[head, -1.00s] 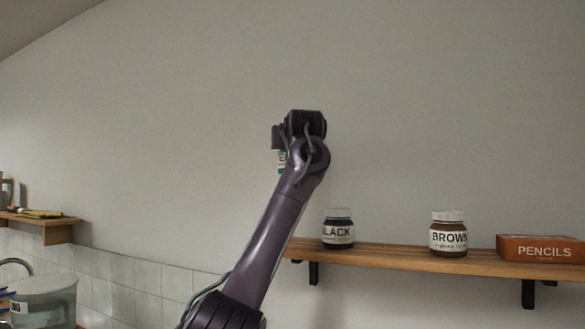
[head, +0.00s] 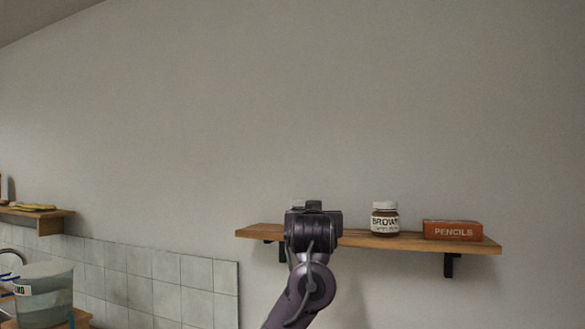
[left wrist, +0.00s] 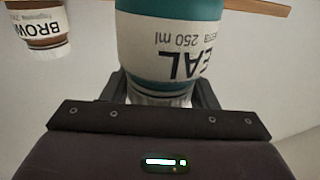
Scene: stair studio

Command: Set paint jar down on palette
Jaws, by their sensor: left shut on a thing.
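The teal paint jar (left wrist: 168,60), labelled with "EAL 250 ml", fills the upper middle of the left wrist view, its lettering upside down. My left gripper (left wrist: 163,92) is shut on it, with a dark finger on each side near its pale lid end. In the head view my left gripper (head: 313,228) is in front of the wall shelf, and its wrist hides the teal jar. The palette is not in view. My right gripper is not in view.
The wall shelf (head: 415,241) carries a brown paint jar (head: 384,222) and an orange pencils box (head: 453,231). A pale lid edge shows behind my wrist. A smaller shelf (head: 55,219) and a clear tub (head: 45,298) are at the left.

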